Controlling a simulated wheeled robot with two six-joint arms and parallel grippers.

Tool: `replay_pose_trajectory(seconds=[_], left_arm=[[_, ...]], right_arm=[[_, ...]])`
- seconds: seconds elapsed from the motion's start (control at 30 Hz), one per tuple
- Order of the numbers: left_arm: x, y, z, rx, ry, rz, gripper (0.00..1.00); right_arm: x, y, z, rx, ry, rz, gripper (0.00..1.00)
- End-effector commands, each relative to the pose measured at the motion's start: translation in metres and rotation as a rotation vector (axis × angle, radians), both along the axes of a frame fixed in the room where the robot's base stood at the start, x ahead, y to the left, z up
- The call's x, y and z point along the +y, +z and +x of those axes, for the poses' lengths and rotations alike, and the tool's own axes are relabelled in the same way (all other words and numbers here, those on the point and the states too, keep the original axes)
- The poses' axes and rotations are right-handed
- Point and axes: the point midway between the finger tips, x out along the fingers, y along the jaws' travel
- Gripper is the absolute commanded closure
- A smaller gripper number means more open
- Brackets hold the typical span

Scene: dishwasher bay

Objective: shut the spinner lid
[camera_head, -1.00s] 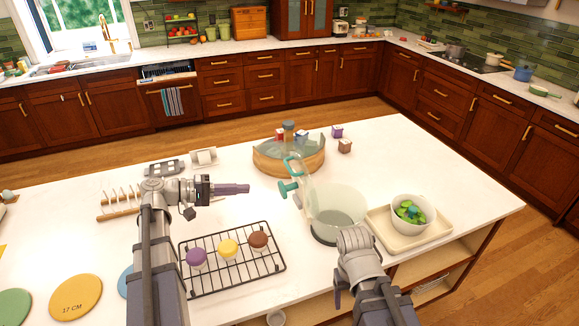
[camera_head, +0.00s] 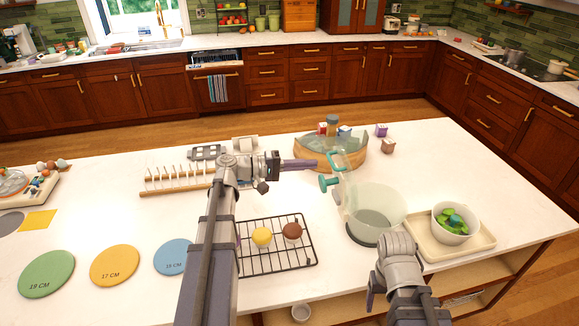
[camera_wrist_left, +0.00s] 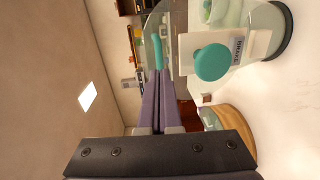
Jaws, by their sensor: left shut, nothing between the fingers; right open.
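The salad spinner's clear bowl (camera_head: 375,214) stands on the island counter. Its clear lid stands raised on the bowl's left side, with a teal handle (camera_head: 346,160). A teal knob (camera_head: 328,183) sticks out below it; in the left wrist view the knob (camera_wrist_left: 212,62) is beside a label reading BRAKE. My left gripper (camera_head: 315,164) is shut and empty, its purple fingers pointing right close to the handle. In the left wrist view the fingertips (camera_wrist_left: 158,75) are near the teal handle (camera_wrist_left: 157,52); contact cannot be told. My right arm is at the lower right, its fingers not visible.
A tray (camera_head: 478,243) with a bowl of greens (camera_head: 452,224) stands right of the spinner. A round wooden tray (camera_head: 318,162) is behind. A dish rack (camera_head: 160,190) and coloured discs are at left.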

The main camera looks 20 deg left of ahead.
Motion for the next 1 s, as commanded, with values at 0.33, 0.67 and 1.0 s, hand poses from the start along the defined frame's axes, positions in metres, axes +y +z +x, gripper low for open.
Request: replay_pose_trajectory(seconds=[0.33, 0.67, 1.0], left_arm=[[-0.029, -0.003, 0.019, 0.0, 0.0, 0.0, 1.0], [-0.03, -0.003, 0.02, 0.0, 0.0, 0.0, 1.0], [-0.04, 0.008, 0.027, 0.03, -0.003, 0.042, 1.0]], right_arm=[[0.0, -0.003, 0.0, 0.0, 0.001, 0.0, 0.29], [0.0, -0.003, 0.0, 0.0, 0.001, 0.0, 0.29], [0.0, 0.019, 0.0, 0.0, -0.003, 0.001, 0.29]])
